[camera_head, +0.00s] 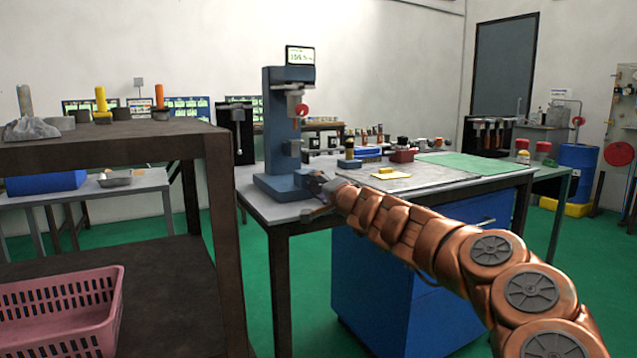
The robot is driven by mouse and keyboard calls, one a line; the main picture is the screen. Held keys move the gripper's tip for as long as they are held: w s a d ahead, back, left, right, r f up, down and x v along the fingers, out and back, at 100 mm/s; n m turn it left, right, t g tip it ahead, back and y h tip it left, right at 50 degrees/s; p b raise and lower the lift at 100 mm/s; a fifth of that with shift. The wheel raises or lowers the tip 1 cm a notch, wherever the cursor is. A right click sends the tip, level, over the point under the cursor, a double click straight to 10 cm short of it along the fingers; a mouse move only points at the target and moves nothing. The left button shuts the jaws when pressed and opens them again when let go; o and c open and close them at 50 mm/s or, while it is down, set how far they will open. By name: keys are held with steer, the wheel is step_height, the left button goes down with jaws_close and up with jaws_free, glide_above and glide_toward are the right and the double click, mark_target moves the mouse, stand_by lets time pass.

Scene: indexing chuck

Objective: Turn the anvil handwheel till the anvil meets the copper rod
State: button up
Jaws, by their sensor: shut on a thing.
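A tall blue bench instrument (276,130) with a small display (300,56) on top stands at the near left corner of the worktable. My gripper (318,188) is at the right side of the instrument's base, shut on what appears to be the anvil handwheel, which is mostly hidden by the jaws and my arm.
The worktable (273,212) also carries a yellow item (388,171) on a grey mat, a dark red box (402,155) and a green mat (480,162). A brown shelf (110,146) and pink basket (62,312) stand at left. Green floor lies between.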

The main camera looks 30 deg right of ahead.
steer(key=m+p, duration=0.1)
steer(key=m, duration=0.2)
steer(key=shift+r, duration=0.2)
steer(key=m+p, duration=0.1)
steer(key=m, duration=0.2)
steer(key=shift+f+m, duration=0.15)
steer(key=shift+m, duration=0.15)
steer(key=m, duration=0.7)
steer(key=shift+f, duration=0.1)
steer(key=m, duration=1.4)
steer(key=shift+m, duration=0.3)
steer(key=m+b, duration=0.1)
steer(key=m, duration=0.3)
steer(key=shift+m, duration=0.3)
steer(key=m+b, duration=0.1)
steer(key=m, duration=0.3)
steer(key=shift+f, duration=0.1)
steer(key=m+b, duration=0.2)
steer(key=m, duration=0.3)
steer(key=shift+a+m, duration=0.1)
steer(key=shift+m, duration=0.3)
steer(key=shift+m+b, duration=1)
steer(key=shift+m, duration=0.5)
